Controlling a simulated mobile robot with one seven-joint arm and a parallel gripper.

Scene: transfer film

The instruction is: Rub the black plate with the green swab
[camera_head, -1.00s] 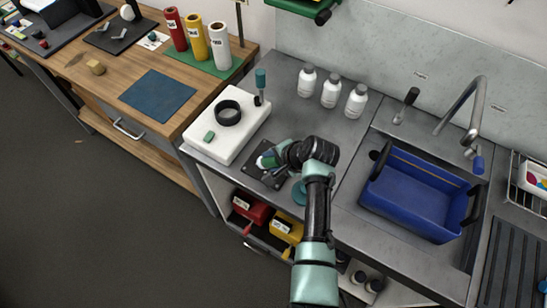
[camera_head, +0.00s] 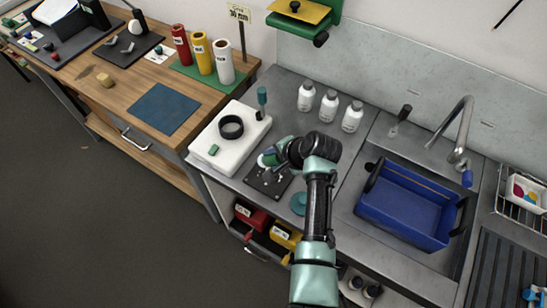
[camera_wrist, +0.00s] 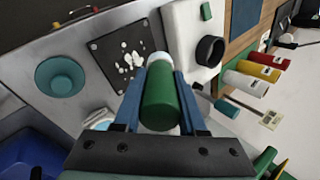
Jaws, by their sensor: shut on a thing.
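The black plate (camera_head: 280,189) lies flat on the grey counter, with several white spots on it. It also shows in the wrist view (camera_wrist: 103,60), the spots around its middle and right. The green swab (camera_wrist: 160,104) is a thick green cylinder with a white tip, held between the two blue fingers of my gripper (camera_wrist: 157,100). In the head view the swab (camera_head: 269,158) is at the plate's far edge, beside my dark wrist. The fingers hide part of the swab. Whether its tip touches the plate, I cannot tell.
A white block (camera_head: 213,165) with a black ring (camera_head: 231,127) stands left of the plate. A teal disc (camera_wrist: 60,77) lies close to the plate. White bottles (camera_head: 329,107) stand behind, and a blue bin (camera_head: 405,205) is in the sink at right.

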